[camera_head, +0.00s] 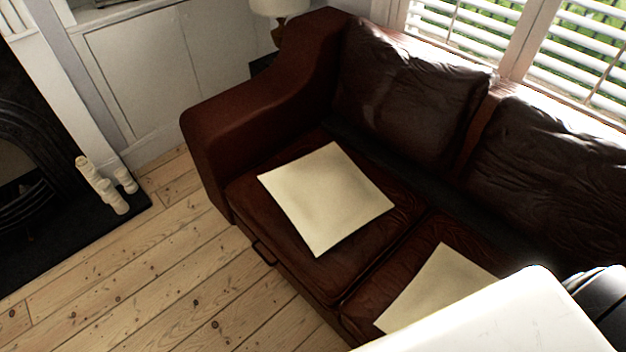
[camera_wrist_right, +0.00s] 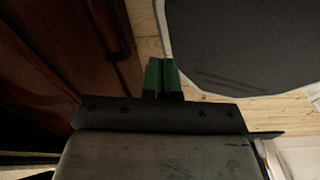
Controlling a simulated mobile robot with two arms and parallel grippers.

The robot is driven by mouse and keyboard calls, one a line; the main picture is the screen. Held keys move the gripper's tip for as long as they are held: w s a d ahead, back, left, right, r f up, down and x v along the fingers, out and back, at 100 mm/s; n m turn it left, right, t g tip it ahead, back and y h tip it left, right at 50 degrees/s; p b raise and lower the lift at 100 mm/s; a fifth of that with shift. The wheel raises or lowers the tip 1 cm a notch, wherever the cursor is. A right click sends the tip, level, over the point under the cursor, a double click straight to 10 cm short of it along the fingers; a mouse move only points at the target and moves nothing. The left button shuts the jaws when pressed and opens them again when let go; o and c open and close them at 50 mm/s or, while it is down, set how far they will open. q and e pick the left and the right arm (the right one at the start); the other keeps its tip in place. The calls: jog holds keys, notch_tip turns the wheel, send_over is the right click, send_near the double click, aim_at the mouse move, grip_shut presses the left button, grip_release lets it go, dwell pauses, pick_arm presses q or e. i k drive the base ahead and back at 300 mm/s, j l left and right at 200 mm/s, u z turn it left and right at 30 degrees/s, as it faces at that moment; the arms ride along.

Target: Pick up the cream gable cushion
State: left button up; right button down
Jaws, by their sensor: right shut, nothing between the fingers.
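Two flat, cream, square cushions lie on the brown leather sofa. One cream cushion (camera_head: 326,198) lies whole on the left seat. The other cream cushion (camera_head: 440,285) lies on the seat to its right, its lower right part hidden behind my white arm part. I cannot tell which of them is the gable cushion. My right gripper (camera_wrist_right: 161,76) shows in the right wrist view with its green fingertips together and nothing between them. No cushion shows in that view. My left gripper is not in view.
The brown sofa (camera_head: 225,140) has a high left arm and back cushions below a shuttered window. Bare floorboards (camera_head: 150,290) lie open in front of it. White candles (camera_head: 103,185) stand on the dark hearth at left. A lamp (camera_head: 279,8) stands behind the sofa arm.

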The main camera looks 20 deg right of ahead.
aim_at(327, 198)
jog(key=i+j+z, duration=0.65)
jog(key=j, duration=0.25)
jog(key=i+j+z, duration=0.25)
jog(key=j+z, duration=0.2)
jog(key=j, duration=0.3)
